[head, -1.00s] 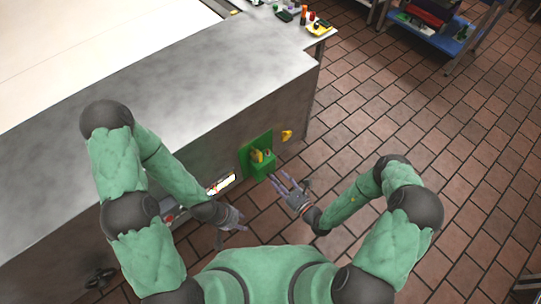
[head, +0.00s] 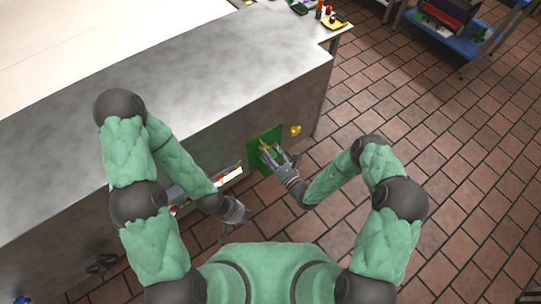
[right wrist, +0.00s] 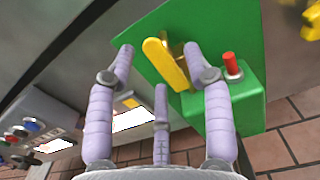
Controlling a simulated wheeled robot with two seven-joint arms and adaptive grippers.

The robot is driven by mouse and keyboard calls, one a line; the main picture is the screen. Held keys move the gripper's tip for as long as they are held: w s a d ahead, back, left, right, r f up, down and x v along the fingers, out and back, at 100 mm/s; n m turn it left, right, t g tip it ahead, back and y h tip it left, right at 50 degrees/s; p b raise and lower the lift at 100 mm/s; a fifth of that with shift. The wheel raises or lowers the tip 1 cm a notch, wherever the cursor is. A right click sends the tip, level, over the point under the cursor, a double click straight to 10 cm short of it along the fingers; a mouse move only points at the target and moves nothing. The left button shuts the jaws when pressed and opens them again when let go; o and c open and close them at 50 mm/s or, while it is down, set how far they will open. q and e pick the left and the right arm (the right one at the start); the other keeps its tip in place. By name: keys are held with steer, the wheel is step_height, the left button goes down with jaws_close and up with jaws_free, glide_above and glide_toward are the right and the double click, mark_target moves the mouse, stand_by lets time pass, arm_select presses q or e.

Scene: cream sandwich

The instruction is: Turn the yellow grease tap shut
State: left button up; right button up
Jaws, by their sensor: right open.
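A yellow tap lever (right wrist: 166,63) sits on a green panel (right wrist: 228,35) on the side of the steel counter. It stands slanted, its upper end toward the left. My right gripper (right wrist: 160,60) is open, with its fingers spread around the lever, one to the left and one close on the right. I cannot tell whether any finger touches it. In the head view my right gripper (head: 270,154) is at the green panel (head: 266,142) and partly covers the lever. My left gripper (head: 236,214) hangs low beside the counter, away from the tap; its opening is unclear.
A red peg (right wrist: 231,64) stands on the green box right of the lever. Another yellow knob (head: 295,130) is to the right of the panel. Lit displays and buttons (right wrist: 30,124) are on the left. Tiled floor (head: 420,130) is open to the right.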

steer(key=shift+w, duration=0.1)
jaws_close()
steer(key=shift+m, duration=0.4)
steer(key=d+f+m, duration=0.1)
steer(key=m, duration=0.4)
steer(key=w+d+m, duration=0.1)
steer(key=m, duration=0.5)
steer(key=w+d+f+m+p, duration=0.1)
steer(key=m, duration=0.5)
steer(key=shift+f, duration=0.3)
stand_by(0.4)
